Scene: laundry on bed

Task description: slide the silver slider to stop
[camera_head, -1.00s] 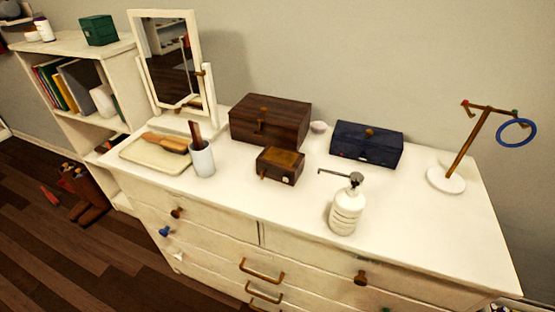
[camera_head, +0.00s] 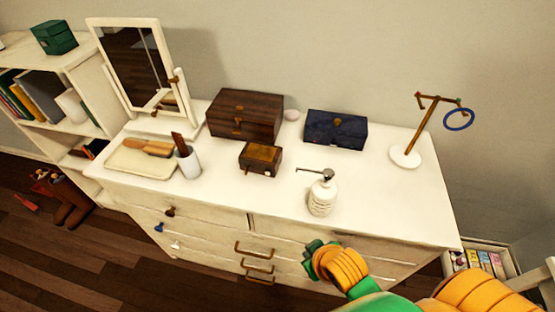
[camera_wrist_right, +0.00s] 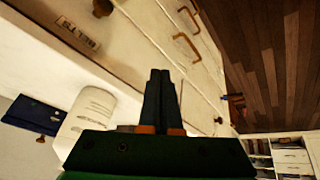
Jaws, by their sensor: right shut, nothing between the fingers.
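A small wooden box (camera_head: 260,159) with a brown top stands on the white dresser, in front of a larger dark box. A small pale spot (camera_head: 268,173) shows on its front face; it is too small to tell whether this is the silver slider. My right gripper (camera_head: 312,247) is at the dresser's front, right of the small box and nearer to me. In the right wrist view its two dark fingers (camera_wrist_right: 160,73) are together with nothing between them. The small box cannot be made out in that view. My left gripper is not in view.
A white pump bottle (camera_head: 322,196) stands right of the small box, near the dresser's front edge. A larger dark wooden box (camera_head: 243,117), a dark blue box (camera_head: 335,130), a cup (camera_head: 189,163) and a ring stand (camera_head: 405,157) share the top (camera_head: 400,205). Drawer handles (camera_head: 253,248) stick out in front.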

